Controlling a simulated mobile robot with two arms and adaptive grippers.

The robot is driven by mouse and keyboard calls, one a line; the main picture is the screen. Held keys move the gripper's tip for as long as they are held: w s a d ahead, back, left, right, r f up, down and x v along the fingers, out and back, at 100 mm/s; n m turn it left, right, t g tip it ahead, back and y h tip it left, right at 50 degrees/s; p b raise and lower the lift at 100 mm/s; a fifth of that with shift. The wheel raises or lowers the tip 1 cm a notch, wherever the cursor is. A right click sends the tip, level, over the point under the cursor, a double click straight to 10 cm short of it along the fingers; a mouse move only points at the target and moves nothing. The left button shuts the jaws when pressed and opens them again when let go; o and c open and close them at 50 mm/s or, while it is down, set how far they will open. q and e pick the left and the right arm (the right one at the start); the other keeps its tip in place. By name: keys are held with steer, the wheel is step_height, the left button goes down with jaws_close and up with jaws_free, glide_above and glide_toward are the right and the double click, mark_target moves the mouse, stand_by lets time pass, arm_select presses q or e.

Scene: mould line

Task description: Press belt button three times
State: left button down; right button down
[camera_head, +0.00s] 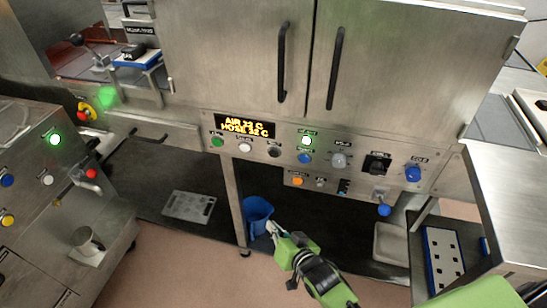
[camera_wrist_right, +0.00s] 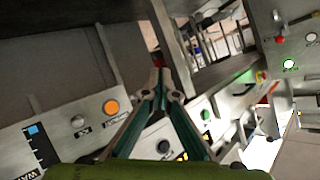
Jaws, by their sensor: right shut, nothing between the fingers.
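The control panel (camera_head: 356,172) runs below the cabinet doors. Its buttons have small labels, and I cannot read which one says belt. An orange button (camera_head: 298,180) sits on the lower strip; it also shows in the right wrist view (camera_wrist_right: 111,107). A green button (camera_head: 217,142), a white one (camera_head: 245,147), a black one (camera_head: 274,152), a lit green one (camera_head: 306,140) and a blue one (camera_head: 305,158) sit above. My right gripper (camera_head: 270,228) is shut and empty, below and in front of the panel, apparently touching no button. My left gripper is out of view.
A display (camera_head: 245,126) reads "AIR 32 C, HOSE 32 C". A blue bucket (camera_head: 257,214) stands under the machine near a metal leg (camera_head: 236,200). A left console (camera_head: 50,170) carries more buttons, and a metal table (camera_head: 515,190) stands at right.

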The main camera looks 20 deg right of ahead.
mark_target(274, 153)
step_height(274, 153, up, 16)
steer(key=w+a+m+t+y+b, duration=0.1)
steer(key=w+t, duration=0.2)
steer(key=shift+a+m+t, duration=0.3)
steer(key=shift+a, duration=0.1)
steer(key=w+d+b, duration=0.2)
steer(key=w+d, duration=0.2)
steer(key=w, duration=0.3)
steer(key=shift+w+d, duration=0.2)
steer(key=shift+d, duration=0.1)
stand_by(0.9)
